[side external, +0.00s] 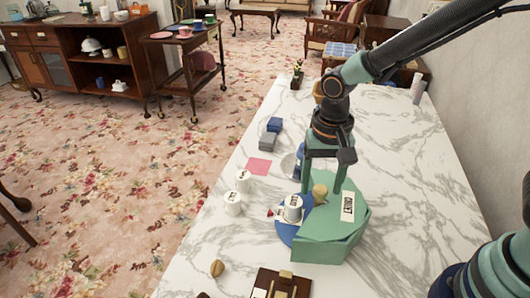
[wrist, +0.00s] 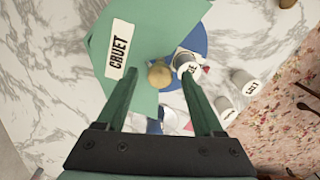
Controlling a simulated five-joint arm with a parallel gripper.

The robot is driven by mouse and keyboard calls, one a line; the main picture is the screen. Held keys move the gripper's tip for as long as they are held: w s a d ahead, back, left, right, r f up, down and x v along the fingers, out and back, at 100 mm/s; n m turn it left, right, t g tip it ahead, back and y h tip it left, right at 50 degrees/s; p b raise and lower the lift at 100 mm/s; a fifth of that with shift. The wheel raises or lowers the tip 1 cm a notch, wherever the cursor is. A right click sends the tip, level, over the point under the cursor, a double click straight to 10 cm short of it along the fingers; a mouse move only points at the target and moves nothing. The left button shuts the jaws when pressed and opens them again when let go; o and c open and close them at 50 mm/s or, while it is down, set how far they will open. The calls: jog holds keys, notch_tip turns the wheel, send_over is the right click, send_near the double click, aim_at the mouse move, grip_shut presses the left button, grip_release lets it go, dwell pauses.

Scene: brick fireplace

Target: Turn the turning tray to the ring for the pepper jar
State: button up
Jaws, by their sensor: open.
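The turning tray (side external: 284,232) is a blue disc on the marble table, partly under a green cover (side external: 325,238) labelled CRUET. In the wrist view the tray (wrist: 198,36) shows beside the cover (wrist: 147,28). A round wooden knob (side external: 320,194) stands at the cover's edge; it also shows in the wrist view (wrist: 159,75). A white labelled jar (side external: 293,208) stands on the exposed tray. I cannot tell which jar is pepper, and I cannot make out a ring. My gripper (side external: 320,188) is open, pointing down, its fingers on either side of the knob in both views; contact is unclear.
Two white labelled jars (side external: 243,181) (side external: 232,203) stand off the tray to the left. A pink square (side external: 259,166), blue block (side external: 274,125) and grey block (side external: 267,141) lie farther back. A brown wooden item (side external: 282,284) is in front.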

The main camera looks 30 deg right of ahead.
grip_shut()
dwell(1.3)
